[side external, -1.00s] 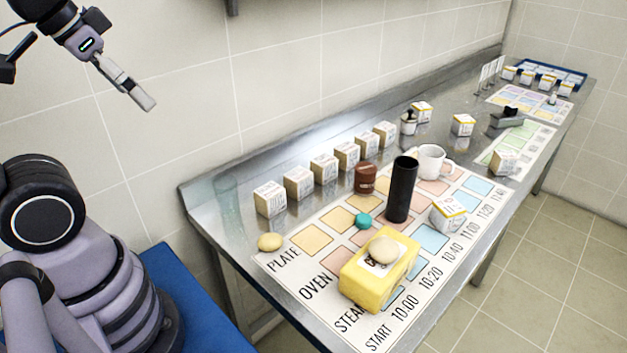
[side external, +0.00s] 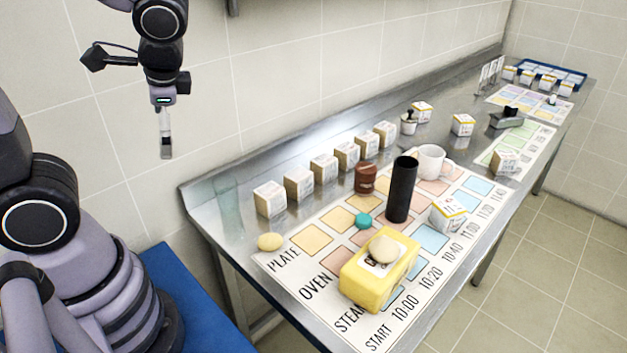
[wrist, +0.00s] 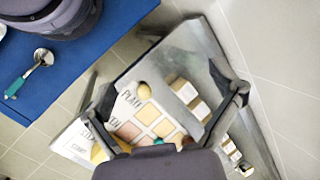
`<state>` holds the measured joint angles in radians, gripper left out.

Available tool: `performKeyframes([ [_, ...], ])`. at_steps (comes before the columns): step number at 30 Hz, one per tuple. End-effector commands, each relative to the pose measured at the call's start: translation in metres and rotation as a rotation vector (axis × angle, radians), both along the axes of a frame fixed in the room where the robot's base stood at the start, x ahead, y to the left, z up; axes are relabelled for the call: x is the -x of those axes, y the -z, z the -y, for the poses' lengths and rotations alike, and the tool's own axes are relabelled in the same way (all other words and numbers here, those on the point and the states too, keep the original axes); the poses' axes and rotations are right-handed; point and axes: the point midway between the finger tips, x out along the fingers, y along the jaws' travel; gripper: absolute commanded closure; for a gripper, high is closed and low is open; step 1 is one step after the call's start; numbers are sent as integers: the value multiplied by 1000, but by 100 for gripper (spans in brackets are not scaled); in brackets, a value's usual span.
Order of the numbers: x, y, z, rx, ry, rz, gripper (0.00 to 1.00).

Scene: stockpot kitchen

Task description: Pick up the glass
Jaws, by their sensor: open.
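A faint clear glass (side external: 229,207) stands upright at the near left end of the steel counter, beside the row of boxes. It is so transparent that its outline is hard to see. I cannot make it out with certainty in the wrist view. My gripper (side external: 166,153) hangs pointing down, up and to the left of the glass, well above the counter and apart from everything. In the wrist view my gripper (wrist: 155,75) has its fingers spread wide with nothing between them.
A row of white boxes (side external: 270,199) stands along the back. A potato (side external: 270,242) lies near the glass. A spoon (wrist: 42,58) lies on the blue surface.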

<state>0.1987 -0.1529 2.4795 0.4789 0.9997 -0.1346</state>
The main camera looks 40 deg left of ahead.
Motion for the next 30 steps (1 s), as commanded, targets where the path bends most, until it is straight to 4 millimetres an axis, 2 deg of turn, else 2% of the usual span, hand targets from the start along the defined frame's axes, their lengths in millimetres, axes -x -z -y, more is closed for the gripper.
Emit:
performKeyframes([
  [1, -6, 13, -3, -77, 62, -92, 8],
  [9, -47, 74, -13, -477, 449, -438, 8],
  [15, -75, 132, -4, -731, 801, -627, 8],
  [21, -86, 185, 8, -876, 1086, -733, 8],
  [26, -88, 204, 11, -914, 1182, -761, 8],
  [30, -93, 211, -2, -916, 1190, -768, 8],
])
